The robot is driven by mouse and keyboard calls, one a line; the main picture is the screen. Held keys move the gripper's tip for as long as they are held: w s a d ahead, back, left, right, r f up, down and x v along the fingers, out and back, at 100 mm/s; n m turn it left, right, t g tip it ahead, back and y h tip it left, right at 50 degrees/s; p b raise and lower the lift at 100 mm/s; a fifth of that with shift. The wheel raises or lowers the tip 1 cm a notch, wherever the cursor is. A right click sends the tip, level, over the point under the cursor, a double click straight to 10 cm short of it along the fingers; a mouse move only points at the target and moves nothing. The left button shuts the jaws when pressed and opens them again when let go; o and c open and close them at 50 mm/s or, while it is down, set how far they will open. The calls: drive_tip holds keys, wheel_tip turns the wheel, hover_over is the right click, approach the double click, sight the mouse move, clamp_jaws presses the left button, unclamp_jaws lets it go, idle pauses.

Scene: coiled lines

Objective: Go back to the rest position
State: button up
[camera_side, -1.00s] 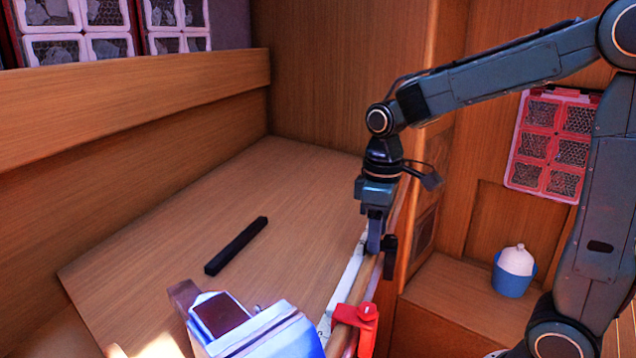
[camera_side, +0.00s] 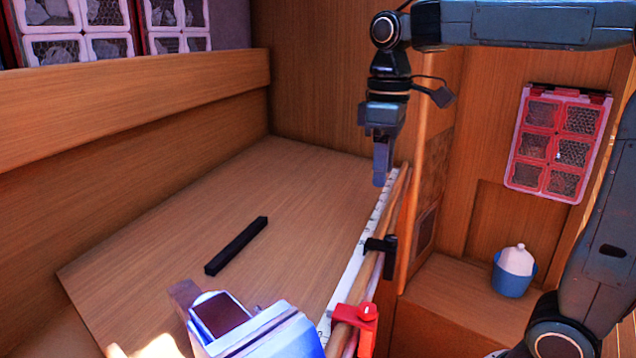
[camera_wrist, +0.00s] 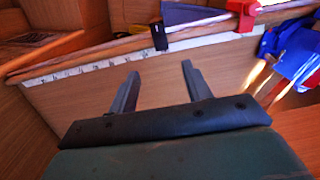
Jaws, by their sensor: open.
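My gripper (camera_side: 382,172) hangs fingers down above the far right edge of the wooden board, clear of the surface. In the wrist view my gripper (camera_wrist: 158,82) shows its two fingers spread apart with nothing between them. The board's edge with a white measuring strip (camera_side: 352,262) runs below it. The strip also shows in the wrist view (camera_wrist: 95,66). A black clip (camera_side: 381,245) sits on the rail beside the strip, below my gripper and apart from it.
A black bar (camera_side: 236,246) lies on the board. A red clamp (camera_side: 357,314) grips the rail near the front. A blue and white object (camera_side: 255,328) stands at the front. A blue container with a white top (camera_side: 514,272) rests on the right ledge. A red-framed panel (camera_side: 556,145) hangs behind.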

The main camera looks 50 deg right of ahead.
drive_tip(key=shift+r, duration=0.3)
drive_tip(key=shift+s, duration=0.15)
drive_tip(key=s+a+f+m+t, duration=0.2)
drive_tip(key=s+f+t, duration=0.3)
drive_tip(key=s, duration=0.8)
wheel_tip(320, 180, down, 3)
drive_tip(key=shift+a+f+m+t, duration=0.1)
drive_tip(key=shift+a+m+t, duration=0.25)
drive_tip(key=shift+m, duration=0.45)
drive_tip(key=shift+c, duration=0.6)
drive_tip(key=shift+w, duration=0.1)
